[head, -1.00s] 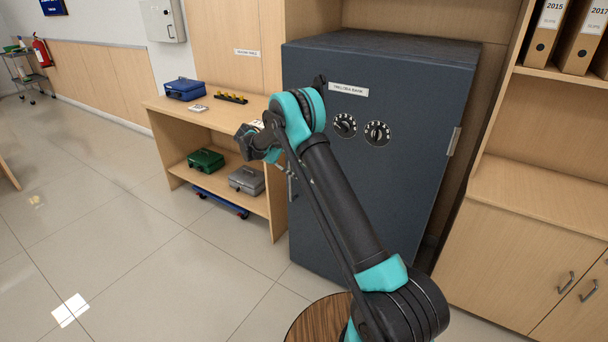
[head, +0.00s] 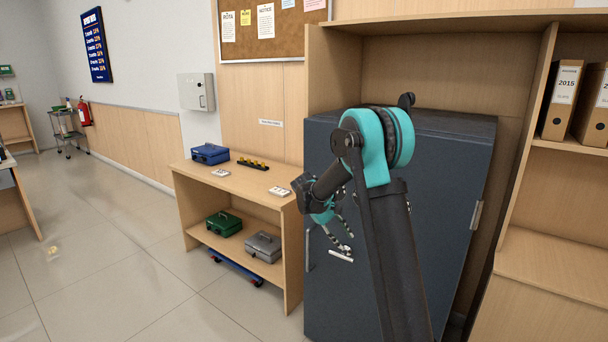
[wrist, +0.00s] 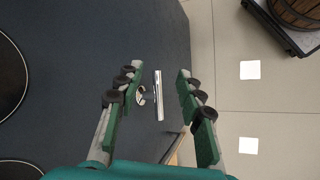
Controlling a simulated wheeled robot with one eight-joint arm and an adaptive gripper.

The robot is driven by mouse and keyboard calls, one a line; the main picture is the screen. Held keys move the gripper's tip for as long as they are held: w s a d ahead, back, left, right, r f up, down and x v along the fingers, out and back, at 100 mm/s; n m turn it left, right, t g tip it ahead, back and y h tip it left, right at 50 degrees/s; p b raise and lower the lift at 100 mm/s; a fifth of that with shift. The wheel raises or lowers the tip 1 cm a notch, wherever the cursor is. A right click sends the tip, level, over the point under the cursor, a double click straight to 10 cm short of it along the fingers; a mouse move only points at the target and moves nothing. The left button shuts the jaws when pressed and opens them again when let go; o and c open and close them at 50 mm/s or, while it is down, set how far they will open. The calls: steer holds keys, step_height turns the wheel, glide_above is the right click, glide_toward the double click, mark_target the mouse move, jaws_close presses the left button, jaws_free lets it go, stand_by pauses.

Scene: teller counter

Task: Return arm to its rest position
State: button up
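My arm, teal and black, stands raised in front of the dark blue-grey safe (head: 450,200) in the head view. My gripper (head: 345,240) hangs in front of the safe door, at the left side of the arm. In the wrist view my gripper (wrist: 160,95) has its two green-padded fingers spread wide apart, with nothing held between them. A bright metal bar, the safe handle (wrist: 159,95), shows beyond the gap between the fingers. Whether the gripper touches the door cannot be told. The arm hides the dials in the head view.
A wooden shelf table (head: 187,215) left of the safe carries a blue cash box (head: 210,154); green (head: 223,223) and grey (head: 263,246) boxes sit below. A cabinet (head: 545,300) stands right. A wooden barrel-like object (wrist: 298,12) shows in the wrist view.

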steer(key=s+d+f+m+t+y, duration=0.1)
steer(key=s+d+m+t+y, duration=0.1)
steer(key=s, duration=1.5)
steer(key=s+d+f+m+t+y, duration=0.2)
steer(key=s+d+m+y, duration=0.1)
steer(key=s, duration=1.3)
steer(key=shift+s+m+y, duration=0.4)
steer(key=shift+m+y, duration=0.3)
steer(key=shift+y, duration=0.2)
steer(key=shift+f, duration=0.1)
steer(key=shift+c, duration=0.6)
